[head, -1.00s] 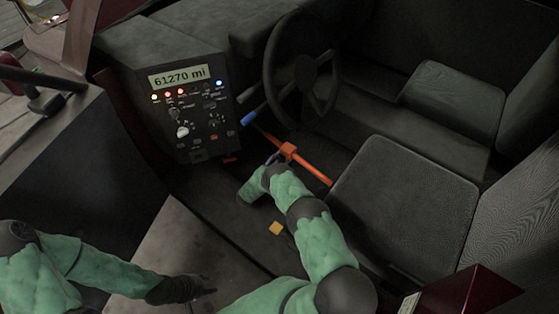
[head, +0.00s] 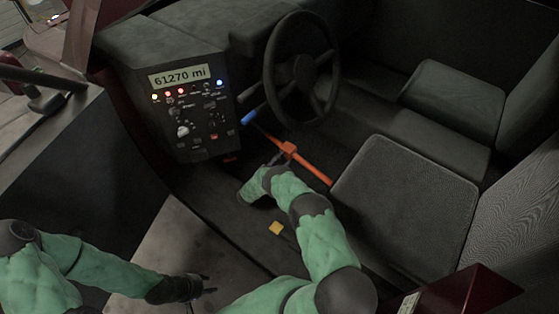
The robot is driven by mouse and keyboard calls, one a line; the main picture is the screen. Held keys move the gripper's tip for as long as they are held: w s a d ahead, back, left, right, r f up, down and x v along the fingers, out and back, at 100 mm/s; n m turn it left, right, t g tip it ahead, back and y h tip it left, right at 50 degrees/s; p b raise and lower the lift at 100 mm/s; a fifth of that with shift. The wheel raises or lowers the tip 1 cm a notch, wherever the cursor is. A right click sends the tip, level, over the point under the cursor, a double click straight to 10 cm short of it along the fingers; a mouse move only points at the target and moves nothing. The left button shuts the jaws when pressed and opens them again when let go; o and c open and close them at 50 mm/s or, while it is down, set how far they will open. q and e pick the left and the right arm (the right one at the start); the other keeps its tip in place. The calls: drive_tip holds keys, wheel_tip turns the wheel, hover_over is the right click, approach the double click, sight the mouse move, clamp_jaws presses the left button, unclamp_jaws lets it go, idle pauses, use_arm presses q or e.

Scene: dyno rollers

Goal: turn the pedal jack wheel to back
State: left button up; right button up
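The pedal jack (head: 317,175) is an orange rod with a blue end at its upper left. It runs slantwise from below the steering wheel to the front of the seat. Its wheel looks like the thicker orange collar (head: 289,149) partway along the rod. My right gripper (head: 280,158) reaches into the footwell, with its dark fingers at or just beside this collar. Contact and finger opening are too small and dark to tell. My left gripper (head: 209,283) is low in the view, over the pale floor, away from the jack, with its fingers apart and empty.
The steering wheel (head: 302,72) stands above the jack. The dash panel (head: 190,110) with lit lamps and a mileage display is to its left. The seat (head: 405,195) bounds the right side. A small yellow block (head: 276,228) lies on the dark floor beside my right arm.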

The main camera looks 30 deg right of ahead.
drive_tip(key=shift+o, duration=0.5)
drive_tip(key=shift+s+d+r, duration=0.1)
drive_tip(key=shift+a, duration=0.25)
drive_tip(key=v, duration=1.1)
drive_tip(key=shift+a, duration=0.25)
drive_tip(key=shift+s, duration=0.1)
